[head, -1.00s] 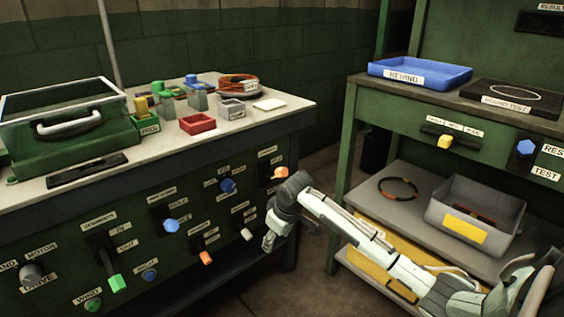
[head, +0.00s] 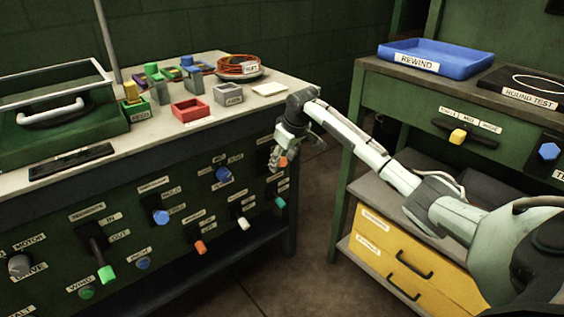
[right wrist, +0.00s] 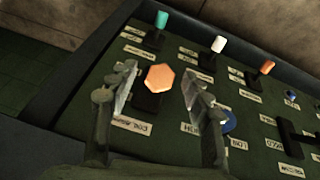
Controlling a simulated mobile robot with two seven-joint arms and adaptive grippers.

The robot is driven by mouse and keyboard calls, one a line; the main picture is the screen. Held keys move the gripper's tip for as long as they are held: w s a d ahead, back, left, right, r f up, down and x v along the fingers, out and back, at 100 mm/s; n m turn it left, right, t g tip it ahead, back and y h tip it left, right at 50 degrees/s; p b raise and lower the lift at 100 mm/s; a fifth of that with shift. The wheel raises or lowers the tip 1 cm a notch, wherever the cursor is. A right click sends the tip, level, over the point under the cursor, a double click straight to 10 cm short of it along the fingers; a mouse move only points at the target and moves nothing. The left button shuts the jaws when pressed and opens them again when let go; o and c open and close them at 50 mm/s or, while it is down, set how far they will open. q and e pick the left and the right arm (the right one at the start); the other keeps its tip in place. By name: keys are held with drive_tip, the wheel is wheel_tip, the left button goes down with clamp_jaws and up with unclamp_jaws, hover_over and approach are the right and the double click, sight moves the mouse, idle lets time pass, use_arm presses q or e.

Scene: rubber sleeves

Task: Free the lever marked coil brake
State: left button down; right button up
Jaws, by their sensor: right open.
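The lever with an orange six-sided knob (right wrist: 160,78) sits on a dark plate in the right wrist view. A label beside it (right wrist: 133,124) seems to read coil brake. In the head view the orange knob (head: 283,162) shows at the upper right of the green front panel. My right gripper (head: 275,160) is open at this knob. In the right wrist view its two fingers (right wrist: 158,92) stand on either side of the knob, with gaps showing. I cannot tell how deep the knob sits between them. My left gripper is not in view.
Close to the knob on the panel are a teal handle (head: 280,202), a white handle (head: 244,223), an orange handle (head: 200,247) and a blue knob (head: 223,174). The bench top (head: 130,150) overhangs above. A second green bench with a blue tray (head: 440,57) stands right.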

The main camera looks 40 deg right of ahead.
drive_tip(key=shift+x, duration=0.8)
clamp_jaws()
